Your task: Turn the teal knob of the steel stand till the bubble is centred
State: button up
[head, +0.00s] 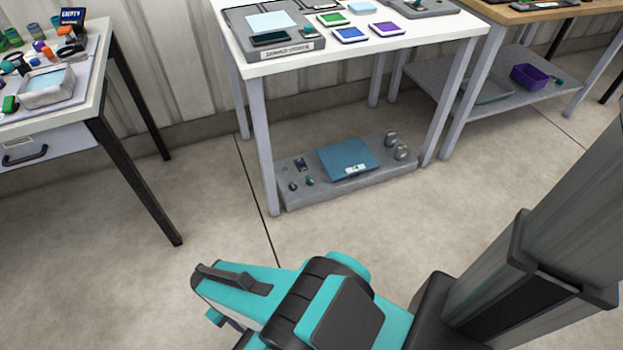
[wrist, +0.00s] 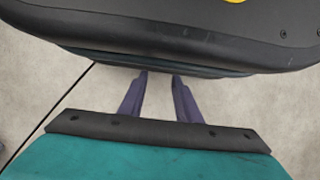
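A low grey slab (head: 372,190) on the floor under the white table bears a tilted blue-teal plate (head: 348,158) with a small white label or level on its front edge. A small teal knob-like part (head: 309,181) stands at the slab's front left. I cannot tell for certain whether this is the steel stand, and the bubble is too small to read. My gripper shows two purple fingers (wrist: 159,74) in the wrist view, apart with nothing between them. In the head view it is mostly hidden under my teal arm, over the floor well in front of the slab.
The white table (head: 340,58) holds several coloured pads, and its legs flank the slab. A left bench (head: 90,100) carries a tray and small items. A right low shelf (head: 455,97) holds a purple bin (head: 531,77). The floor before the slab is clear.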

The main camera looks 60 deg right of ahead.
jog(key=shift+w, duration=0.1)
jog(key=w+d+f+m+t+y+b, duration=0.1)
jog(key=w+d+f+b, duration=0.1)
jog(key=w+d, duration=0.45)
jog(key=w+d+f+t+y+b, duration=0.1)
jog(key=w+d+t+b, duration=0.15)
jog(key=w+d, duration=0.35)
notch_tip(320, 180, up, 8)
jog(key=m+t+h+b, duration=0.35)
jog(key=t+b, duration=0.25)
jog(key=b, duration=0.4)
send_over(312, 181)
jog(key=s+a, duration=0.2)
jog(key=s, duration=0.4)
jog(key=shift+w+n, duration=0.25)
jog(key=shift+f, duration=0.15)
jog(key=b+x, duration=0.2)
jog(key=x, duration=0.5)
jog(key=b+x, duration=0.3)
jog(key=x, duration=0.3)
jog(key=shift+s+d+f, duration=0.1)
jog(key=shift+f, duration=0.35)
